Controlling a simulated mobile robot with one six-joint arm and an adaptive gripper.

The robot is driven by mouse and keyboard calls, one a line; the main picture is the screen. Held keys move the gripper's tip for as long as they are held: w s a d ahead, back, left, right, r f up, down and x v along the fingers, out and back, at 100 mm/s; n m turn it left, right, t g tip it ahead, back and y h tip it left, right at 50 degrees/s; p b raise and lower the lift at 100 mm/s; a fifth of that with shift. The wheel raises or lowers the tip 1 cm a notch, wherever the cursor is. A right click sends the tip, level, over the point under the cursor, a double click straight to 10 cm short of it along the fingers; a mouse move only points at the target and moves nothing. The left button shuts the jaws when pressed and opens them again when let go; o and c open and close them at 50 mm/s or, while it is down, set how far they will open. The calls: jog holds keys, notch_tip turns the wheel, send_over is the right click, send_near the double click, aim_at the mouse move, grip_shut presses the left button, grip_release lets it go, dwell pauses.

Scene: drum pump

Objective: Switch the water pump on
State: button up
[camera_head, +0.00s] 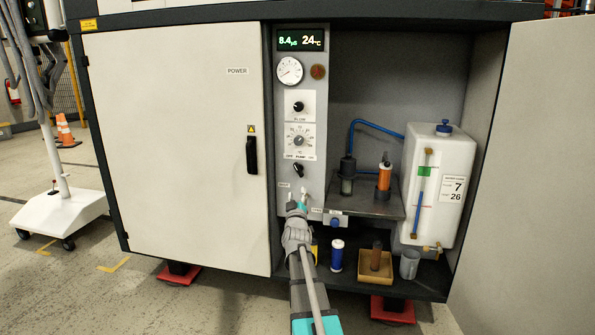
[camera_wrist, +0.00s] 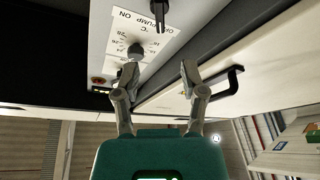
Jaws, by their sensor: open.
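The pump switch (camera_head: 298,170) is a black knob on the grey control panel (camera_head: 314,95), under a label that seems to read OFF, PUMP, ON. In the wrist view the switch (camera_wrist: 160,14) shows at the top edge beside upside-down PUMP ON lettering, partly cut off. Which position it points to I cannot tell surely. My gripper (camera_head: 297,206) is below the switch in the head view, apart from it. In the wrist view my gripper (camera_wrist: 160,75) has its two fingers spread, with nothing between them.
A temperature dial (camera_head: 299,141) and a flow knob (camera_head: 298,107) sit above the switch. The closed door's black handle (camera_head: 252,155) is close on the left. On the right stand a shelf (camera_head: 372,205) with bottles and a white tank (camera_head: 438,180). An open door (camera_head: 535,150) bounds the right side.

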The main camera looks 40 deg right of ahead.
aim_at(297, 170)
jog(key=p+x, duration=0.4)
jog(key=x, duration=0.9)
jog(key=shift+w+d+r, duration=0.15)
jog(key=shift+w+r, duration=0.05)
jog(key=shift+w, duration=0.05)
grip_shut()
